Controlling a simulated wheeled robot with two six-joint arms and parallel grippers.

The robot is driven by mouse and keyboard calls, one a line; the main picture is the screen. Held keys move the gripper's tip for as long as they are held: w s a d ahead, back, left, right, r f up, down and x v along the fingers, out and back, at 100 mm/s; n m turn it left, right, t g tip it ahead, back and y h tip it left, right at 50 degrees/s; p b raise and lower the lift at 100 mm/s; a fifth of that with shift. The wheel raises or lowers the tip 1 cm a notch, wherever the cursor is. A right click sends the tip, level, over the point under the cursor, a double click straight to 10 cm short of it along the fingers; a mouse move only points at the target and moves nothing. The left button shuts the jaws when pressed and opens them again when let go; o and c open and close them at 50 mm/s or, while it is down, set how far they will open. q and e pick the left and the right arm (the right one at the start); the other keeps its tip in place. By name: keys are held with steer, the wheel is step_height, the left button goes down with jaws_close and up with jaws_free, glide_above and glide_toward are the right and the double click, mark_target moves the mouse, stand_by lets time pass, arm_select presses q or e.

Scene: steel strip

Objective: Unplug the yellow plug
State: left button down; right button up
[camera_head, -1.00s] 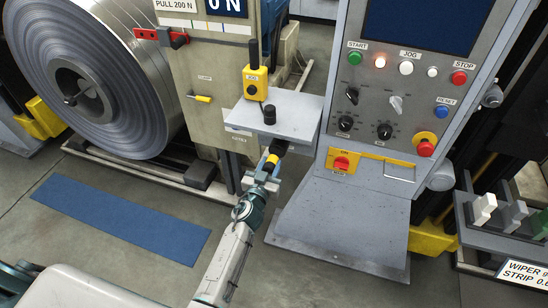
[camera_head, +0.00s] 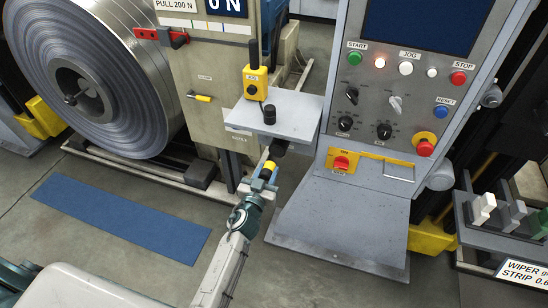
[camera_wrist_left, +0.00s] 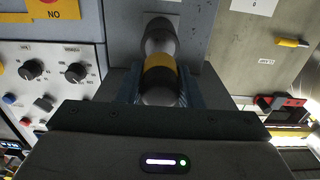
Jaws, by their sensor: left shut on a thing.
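The yellow plug (camera_head: 269,166) shows as a yellow band on a dark and grey cylinder, below the small grey shelf. My left gripper (camera_head: 265,176) is shut on it from below. A dark socket (camera_head: 279,147) is under the shelf, just above the plug. I cannot tell whether the plug's end is still inside the socket. My right gripper is not in view.
The control panel (camera_head: 385,100) stands to the right on a sloped grey base (camera_head: 340,225). A steel coil (camera_head: 110,110) stands at left. Floor around my forearm is open, with a blue mat (camera_head: 120,218).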

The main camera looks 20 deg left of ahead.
mark_target(265, 178)
arm_select(q)
steer(key=shift+s, duration=0.55)
steer(key=s, duration=0.6)
steer(key=shift+a, duration=0.1)
steer(key=shift+s, duration=0.9)
